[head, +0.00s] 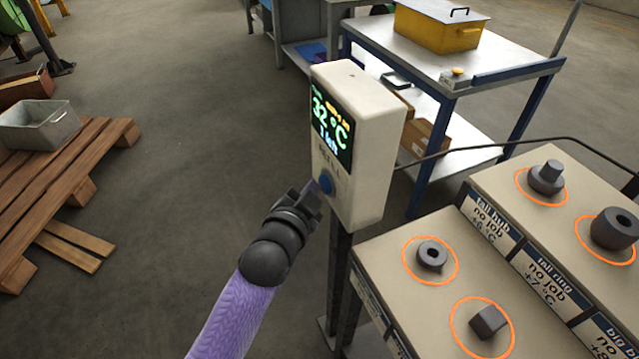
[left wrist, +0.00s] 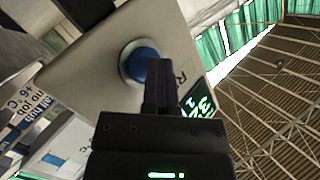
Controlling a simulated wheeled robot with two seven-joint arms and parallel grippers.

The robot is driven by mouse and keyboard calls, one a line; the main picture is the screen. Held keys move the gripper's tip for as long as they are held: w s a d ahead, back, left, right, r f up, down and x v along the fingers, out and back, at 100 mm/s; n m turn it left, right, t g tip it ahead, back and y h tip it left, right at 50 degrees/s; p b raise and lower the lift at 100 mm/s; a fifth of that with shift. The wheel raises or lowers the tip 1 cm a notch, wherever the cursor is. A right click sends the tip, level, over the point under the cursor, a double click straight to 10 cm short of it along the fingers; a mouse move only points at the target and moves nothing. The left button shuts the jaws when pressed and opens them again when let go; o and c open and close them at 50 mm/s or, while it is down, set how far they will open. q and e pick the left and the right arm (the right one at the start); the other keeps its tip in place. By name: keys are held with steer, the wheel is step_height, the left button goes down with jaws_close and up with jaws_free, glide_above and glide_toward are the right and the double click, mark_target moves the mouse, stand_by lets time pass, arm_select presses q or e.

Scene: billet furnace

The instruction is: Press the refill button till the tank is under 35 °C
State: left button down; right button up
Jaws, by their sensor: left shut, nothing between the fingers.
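A white control box (head: 371,150) stands on a dark post, and its dark screen (head: 331,123) reads 32 °C in green, with smaller lines I cannot read fully. The blue refill button (head: 326,184) is on the box's front face below the screen. My left gripper (head: 316,192) is shut and empty, its fingertips at or very near the button. In the left wrist view the blue button (left wrist: 145,64) shows just past the shut fingers (left wrist: 162,88). I cannot tell whether they touch it. The tank is not identifiable. My right gripper is not in view.
A stepped beige stand (head: 400,296) at the right holds dark metal parts in orange rings, with labels. A blue-framed cart (head: 420,75) with a yellow box (head: 440,28) stands behind the control box. A wooden pallet (head: 80,160) with a grey bin (head: 40,127) lies at left. Floor between is clear.

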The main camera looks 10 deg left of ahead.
arm_select(q)
steer(key=s+a+p, duration=0.3)
steer(key=a, duration=0.2)
steer(key=shift+s+a, duration=0.3)
steer(key=shift+s, duration=0.1)
stand_by(0.4)
stand_by(0.5)
